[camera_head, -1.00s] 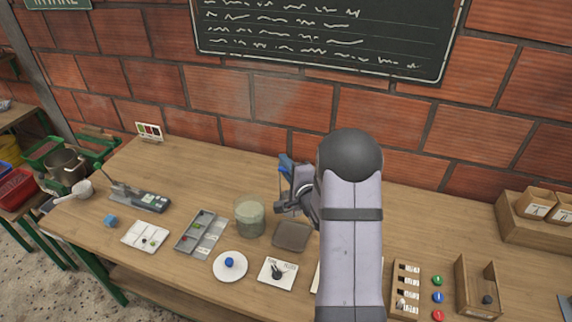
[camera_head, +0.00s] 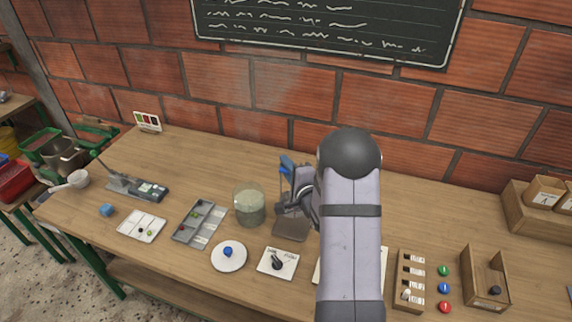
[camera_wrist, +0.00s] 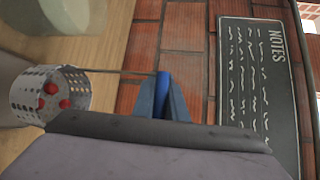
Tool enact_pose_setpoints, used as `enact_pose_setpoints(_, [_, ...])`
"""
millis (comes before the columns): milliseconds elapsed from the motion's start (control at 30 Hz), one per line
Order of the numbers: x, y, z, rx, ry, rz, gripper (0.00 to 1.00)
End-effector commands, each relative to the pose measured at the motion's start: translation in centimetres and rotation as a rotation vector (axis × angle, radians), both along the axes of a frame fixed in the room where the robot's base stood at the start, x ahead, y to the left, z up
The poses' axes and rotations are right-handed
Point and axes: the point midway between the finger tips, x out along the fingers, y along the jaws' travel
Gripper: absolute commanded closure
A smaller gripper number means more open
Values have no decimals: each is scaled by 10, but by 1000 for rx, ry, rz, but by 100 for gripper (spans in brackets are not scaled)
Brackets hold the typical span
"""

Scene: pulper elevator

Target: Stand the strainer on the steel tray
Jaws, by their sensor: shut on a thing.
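The strainer (camera_wrist: 50,92) is a perforated metal cup with several red cherries inside, on a thin rod with a blue grip (camera_wrist: 163,88). My gripper (camera_wrist: 165,98) is shut on that grip, and the cup hangs from it below. In the head view my gripper (camera_head: 287,168) is in front of the wall, above the square grey-brown tray (camera_head: 290,229), which looks like the steel tray. My wrist partly covers the tray. The cup is hard to make out in the head view, so I cannot tell its gap to the tray.
A glass jar of cloudy liquid (camera_head: 249,208) stands just left of the tray. A white card with a dark spoon-like thing (camera_head: 277,262), a white dish with a blue ball (camera_head: 228,255) and a compartment tray (camera_head: 199,223) lie nearby. The back of the table is mostly clear.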

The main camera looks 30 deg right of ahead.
Motion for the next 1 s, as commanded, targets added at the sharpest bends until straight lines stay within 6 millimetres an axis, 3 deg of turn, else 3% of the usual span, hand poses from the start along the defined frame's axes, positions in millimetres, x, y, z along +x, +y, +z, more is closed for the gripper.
enact_pose_setpoints(1000, [0, 0, -74, 0, -2, 0, 100])
